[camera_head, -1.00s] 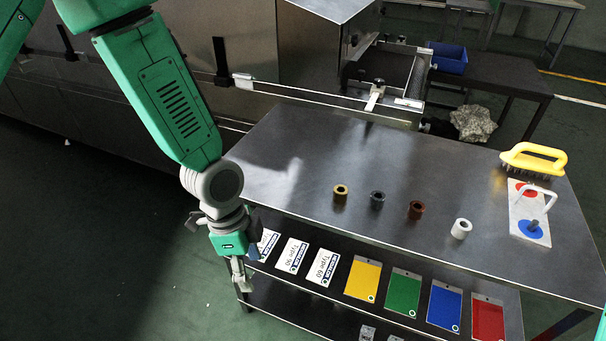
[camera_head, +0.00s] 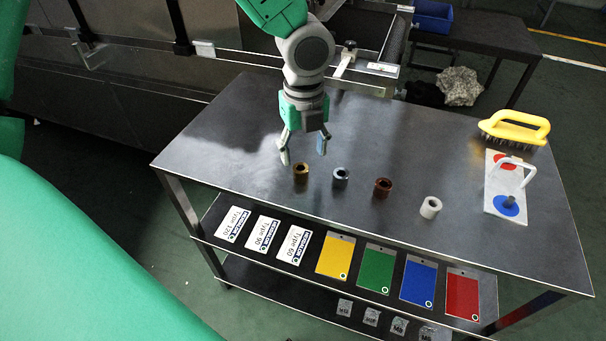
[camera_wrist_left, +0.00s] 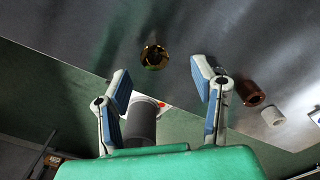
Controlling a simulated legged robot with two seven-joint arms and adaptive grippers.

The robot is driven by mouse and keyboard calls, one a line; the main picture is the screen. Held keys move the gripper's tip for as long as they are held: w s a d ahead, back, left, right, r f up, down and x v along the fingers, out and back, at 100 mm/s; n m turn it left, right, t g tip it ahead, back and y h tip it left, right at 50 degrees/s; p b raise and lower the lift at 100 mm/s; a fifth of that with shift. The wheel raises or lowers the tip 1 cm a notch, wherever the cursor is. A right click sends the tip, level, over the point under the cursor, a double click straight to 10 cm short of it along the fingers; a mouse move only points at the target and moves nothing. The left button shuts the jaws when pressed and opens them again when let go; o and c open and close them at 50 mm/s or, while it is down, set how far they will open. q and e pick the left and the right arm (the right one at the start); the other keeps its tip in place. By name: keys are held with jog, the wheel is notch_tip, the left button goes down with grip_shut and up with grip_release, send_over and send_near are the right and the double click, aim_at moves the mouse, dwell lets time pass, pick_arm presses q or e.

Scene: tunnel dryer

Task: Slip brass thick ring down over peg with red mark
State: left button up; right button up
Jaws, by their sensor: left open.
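The brass thick ring (camera_head: 301,174) stands on the dark table at the left end of a row of rings. It also shows in the left wrist view (camera_wrist_left: 154,56), ahead of the fingers. My left gripper (camera_head: 303,157) is open and empty, pointing down just above and behind the brass ring; its spread fingers also show in the left wrist view (camera_wrist_left: 164,84). A white plate (camera_head: 492,206) at the table's right has a red mark (camera_head: 505,162) and a blue mark. I cannot make out a peg at the red mark; a short peg stands at the blue mark (camera_head: 510,209). My right gripper is not in view.
A grey ring (camera_head: 340,177), a brown ring (camera_head: 382,187) and a white ring (camera_head: 430,208) stand right of the brass ring. A white arched handle (camera_head: 515,167) rises over the plate. A yellow-handled brush (camera_head: 514,128) lies behind it. The table's front middle is bare.

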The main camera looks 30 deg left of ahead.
aim_at(299, 169)
pick_arm(q)
jog(key=shift+s+f+b, duration=0.15)
jog(key=shift+f+b, duration=0.15)
jog(key=shift+f, duration=0.25)
jog(key=f, duration=0.2)
jog(key=a+f+b, duration=0.1)
jog(key=f, duration=0.1)
jog(key=shift+f+b, duration=0.2)
jog(key=shift+b, duration=0.1)
jog(key=shift+d+r, duration=0.15)
jog(key=shift+d, duration=0.2)
grip_shut()
